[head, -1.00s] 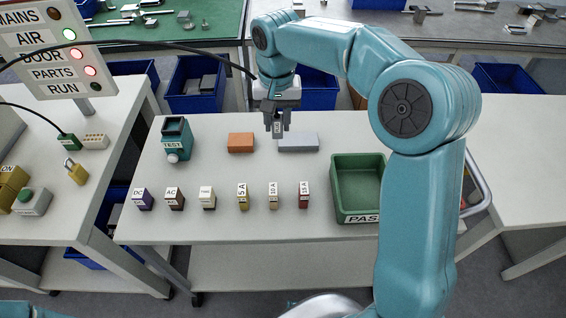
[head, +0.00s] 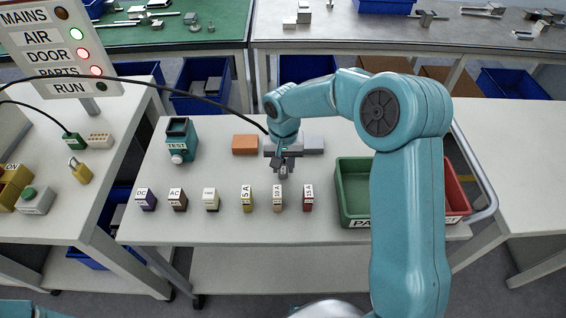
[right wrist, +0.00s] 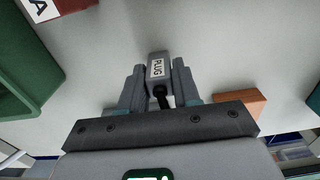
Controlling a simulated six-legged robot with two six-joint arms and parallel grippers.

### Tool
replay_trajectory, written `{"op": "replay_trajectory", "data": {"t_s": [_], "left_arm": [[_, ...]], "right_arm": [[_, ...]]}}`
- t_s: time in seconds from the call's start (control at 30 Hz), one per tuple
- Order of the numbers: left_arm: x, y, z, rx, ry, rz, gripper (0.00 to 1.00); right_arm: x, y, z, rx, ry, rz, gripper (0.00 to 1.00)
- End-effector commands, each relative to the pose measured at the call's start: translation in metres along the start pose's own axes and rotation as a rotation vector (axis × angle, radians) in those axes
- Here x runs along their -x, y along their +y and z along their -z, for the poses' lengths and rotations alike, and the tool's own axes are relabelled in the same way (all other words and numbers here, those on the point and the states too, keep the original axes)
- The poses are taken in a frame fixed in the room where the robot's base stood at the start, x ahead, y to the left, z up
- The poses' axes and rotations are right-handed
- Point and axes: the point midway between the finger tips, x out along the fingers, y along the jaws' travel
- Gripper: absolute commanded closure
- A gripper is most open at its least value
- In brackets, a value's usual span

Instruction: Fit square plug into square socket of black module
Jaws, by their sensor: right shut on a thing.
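My right gripper (head: 281,172) is shut on a grey plug with a black cable. In the right wrist view the plug (right wrist: 157,70) shows a white PLUG label between the two fingers. The gripper hangs above the white bench, behind the row of small labelled blocks, closest to the 10 A block (head: 278,198). The plug's far end is not clear enough to show its shape. I cannot make out a black module or a square socket for certain. My left gripper is not in view.
A teal TEST box (head: 180,140) stands to the left. A green bin (head: 352,210) and a red bin (head: 456,195) stand at right. The black cable (head: 180,92) runs in from the left.

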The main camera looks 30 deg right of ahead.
Motion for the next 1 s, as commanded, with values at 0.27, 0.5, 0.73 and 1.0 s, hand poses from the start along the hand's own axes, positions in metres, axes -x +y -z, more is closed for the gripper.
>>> {"op": "replay_trajectory", "data": {"t_s": [0.27, 0.5, 0.73, 1.0], "left_arm": [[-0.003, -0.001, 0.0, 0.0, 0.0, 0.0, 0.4], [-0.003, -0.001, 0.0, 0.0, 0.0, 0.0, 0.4], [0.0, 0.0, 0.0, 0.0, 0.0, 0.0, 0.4], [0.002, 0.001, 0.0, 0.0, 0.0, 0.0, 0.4]], "right_arm": [[-0.003, 0.0, 0.0, 0.0, 0.0, 0.0, 0.49], [-0.003, 0.0, 0.0, 0.0, 0.0, 0.0, 0.43], [0.014, -0.001, 0.001, 0.0, 0.004, 0.002, 0.43], [0.077, -0.001, 0.001, 0.001, 0.005, 0.003, 0.43]]}}
